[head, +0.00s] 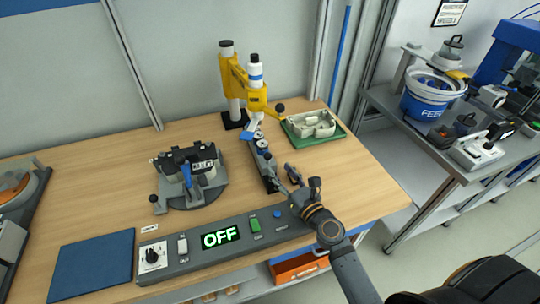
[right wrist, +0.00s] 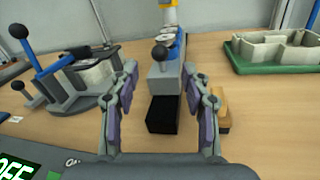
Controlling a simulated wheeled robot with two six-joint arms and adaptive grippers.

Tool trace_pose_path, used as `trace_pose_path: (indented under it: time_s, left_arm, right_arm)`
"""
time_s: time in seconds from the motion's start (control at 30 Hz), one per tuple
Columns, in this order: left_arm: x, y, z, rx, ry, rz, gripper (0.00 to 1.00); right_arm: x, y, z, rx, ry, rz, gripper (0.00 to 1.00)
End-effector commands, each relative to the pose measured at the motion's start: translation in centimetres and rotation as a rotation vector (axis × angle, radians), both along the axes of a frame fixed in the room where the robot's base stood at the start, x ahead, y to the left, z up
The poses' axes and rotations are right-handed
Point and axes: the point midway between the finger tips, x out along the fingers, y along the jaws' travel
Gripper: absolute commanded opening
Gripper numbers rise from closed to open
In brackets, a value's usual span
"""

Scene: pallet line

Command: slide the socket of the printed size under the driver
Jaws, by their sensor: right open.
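The yellow driver stand (head: 232,80) with its white-and-blue driver (head: 255,75) stands at the back of the bench. Below and in front of it runs the narrow socket slide (head: 262,158), carrying several small round sockets in a row; their sizes are too small to read. In the right wrist view the slide's grey end block (right wrist: 165,82) has a black ball knob (right wrist: 160,53). My right gripper (head: 281,180) is open at the slide's near end; in the wrist view its fingers (right wrist: 160,72) stand either side of the end block, apart from it. My left gripper is out of view.
A control panel (head: 275,237) reading OFF lies along the front edge. A dark clamp fixture (head: 207,190) with blue lever stands left, its label unreadable. A grey casting sits on a green tray (head: 325,138) at right. A blue mat (head: 92,266) lies front left.

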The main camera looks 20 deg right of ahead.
Motion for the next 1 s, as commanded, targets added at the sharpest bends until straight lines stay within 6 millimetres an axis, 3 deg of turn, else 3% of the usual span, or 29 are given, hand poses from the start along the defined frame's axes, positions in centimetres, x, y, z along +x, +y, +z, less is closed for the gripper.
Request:
trace_pose_path:
  time_s: [0.13, 0.37, 0.67, 1.0]
  left_arm:
    - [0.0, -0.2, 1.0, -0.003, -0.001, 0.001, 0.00]
    - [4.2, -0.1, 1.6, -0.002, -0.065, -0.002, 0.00]
    - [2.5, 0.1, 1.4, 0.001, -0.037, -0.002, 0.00]
    - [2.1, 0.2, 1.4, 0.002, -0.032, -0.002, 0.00]
  right_arm:
    - [3.2, 0.8, 0.4, 0.000, -0.002, 0.001, 0.47]
    - [6.1, 1.5, 0.1, -0.003, -0.001, 0.001, 0.47]
    - [6.4, 1.6, 0.0, -0.004, 0.000, 0.002, 0.47]
    - [6.4, 1.6, 0.0, -0.004, 0.000, 0.002, 0.04]
